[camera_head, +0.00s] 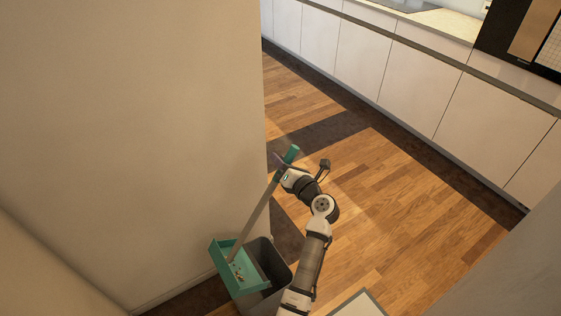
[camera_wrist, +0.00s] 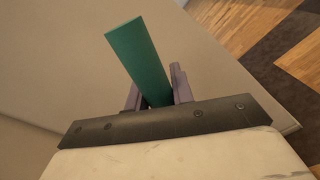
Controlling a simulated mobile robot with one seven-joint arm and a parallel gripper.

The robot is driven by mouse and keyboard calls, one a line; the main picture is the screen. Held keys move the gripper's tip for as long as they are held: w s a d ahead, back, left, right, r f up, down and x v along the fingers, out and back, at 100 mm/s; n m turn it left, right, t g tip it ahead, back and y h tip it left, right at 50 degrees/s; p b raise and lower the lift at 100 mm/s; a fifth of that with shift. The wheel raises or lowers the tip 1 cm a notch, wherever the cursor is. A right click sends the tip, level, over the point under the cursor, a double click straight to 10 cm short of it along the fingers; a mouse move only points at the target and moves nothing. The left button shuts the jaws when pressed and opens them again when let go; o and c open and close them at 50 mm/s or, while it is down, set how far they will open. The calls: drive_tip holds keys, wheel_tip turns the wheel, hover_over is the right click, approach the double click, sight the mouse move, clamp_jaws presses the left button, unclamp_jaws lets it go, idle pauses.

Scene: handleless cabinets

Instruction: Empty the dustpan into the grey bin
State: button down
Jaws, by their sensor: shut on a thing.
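The dustpan (camera_head: 233,279) is teal with a long pale handle that ends in a teal grip. Small bits of debris lie in its pan. My gripper (camera_head: 280,168) is shut on the handle near its top. The wrist view shows the teal grip (camera_wrist: 138,58) between my gripper's fingers (camera_wrist: 155,93). The handle slants down to the left, and the pan hangs at the left side of the grey bin (camera_head: 276,264), partly over its opening. The bin stands on the floor by the wall, partly hidden by the pan and my arm. Its inside looks dark.
A beige wall (camera_head: 130,120) rises close to the left of the bin and handle. White handleless cabinets (camera_head: 400,75) with a counter run along the far right. The wooden floor (camera_head: 390,200) between is clear. A pale-topped dark-edged object (camera_head: 360,305) shows at the bottom.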

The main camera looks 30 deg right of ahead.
drive_tip(key=shift+r, duration=0.1)
drive_tip(key=d+f+m, duration=0.2)
drive_tip(key=d+f, duration=0.1)
drive_tip(key=d, duration=0.6)
drive_tip(key=shift+w+f+m, duration=0.15)
drive_tip(key=shift+f+m, duration=0.15)
drive_tip(key=shift+f, duration=0.1)
idle(0.4)
drive_tip(key=shift+d+f+m, duration=0.2)
drive_tip(key=shift+d+m, duration=0.2)
idle(0.4)
